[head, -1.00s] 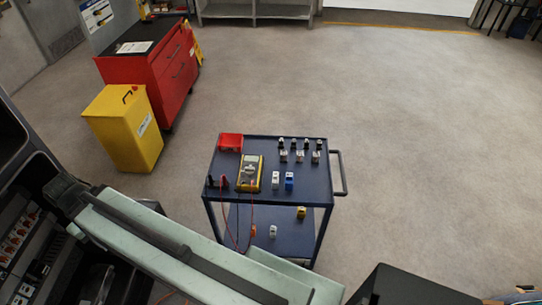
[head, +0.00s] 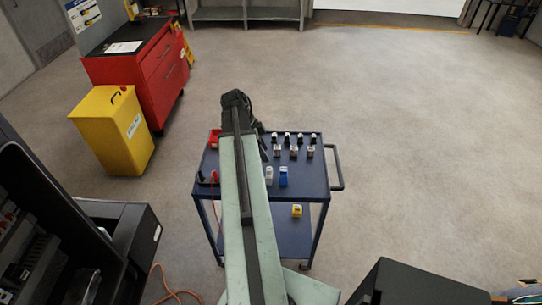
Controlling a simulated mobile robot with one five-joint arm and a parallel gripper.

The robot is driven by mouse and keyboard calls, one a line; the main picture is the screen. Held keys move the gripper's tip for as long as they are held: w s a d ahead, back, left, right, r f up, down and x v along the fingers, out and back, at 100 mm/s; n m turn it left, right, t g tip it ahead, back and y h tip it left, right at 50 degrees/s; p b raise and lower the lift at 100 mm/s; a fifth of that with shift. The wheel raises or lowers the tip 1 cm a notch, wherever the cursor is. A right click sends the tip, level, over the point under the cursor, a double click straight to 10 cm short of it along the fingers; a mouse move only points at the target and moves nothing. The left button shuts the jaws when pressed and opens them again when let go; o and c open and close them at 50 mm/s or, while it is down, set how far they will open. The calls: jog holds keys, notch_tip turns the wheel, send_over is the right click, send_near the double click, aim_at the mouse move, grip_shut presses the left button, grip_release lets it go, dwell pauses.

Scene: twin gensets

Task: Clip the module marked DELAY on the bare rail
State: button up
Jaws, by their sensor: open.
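A white module (head: 269,176) and a blue module (head: 283,176) stand side by side on the top of a blue trolley (head: 311,178). A yellow module (head: 297,211) sits on the trolley's lower shelf. Their markings are too small to read, so I cannot tell which is DELAY. My gripper (head: 262,148), dark and seen only in part at the far end of my arm, is over the trolley top, apart from the modules. It is open, with nothing seen in it. I cannot make out a bare rail; an open dark cabinet (head: 35,250) shows at the left edge.
Several small black-and-white parts (head: 294,147) stand at the trolley's back. A red item (head: 214,139) lies at its back left. A yellow bin (head: 105,130) and red tool cabinet (head: 150,75) stand behind left. The floor to the right is clear.

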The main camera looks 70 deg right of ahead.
aim_at(282, 169)
jog(key=shift+m, duration=0.8)
jog(key=s+d+f+b, duration=0.1)
jog(key=s+f+b, duration=0.1)
jog(key=f+b, duration=0.1)
jog(key=s+d+f+b, duration=0.1)
jog(key=s+f+b, duration=0.1)
jog(key=f+b, duration=0.1)
jog(key=s+d+f+b, duration=0.1)
jog(key=s+f+b, duration=0.1)
jog(key=f+b, duration=0.1)
jog(key=shift+s+f, duration=0.15)
jog(key=shift+f, duration=0.1)
grip_shut()
jog(key=shift+r, duration=0.1)
jog(key=shift+r, duration=0.1)
jog(key=shift+r+p, duration=1.4)
jog(key=shift+r, duration=0.1)
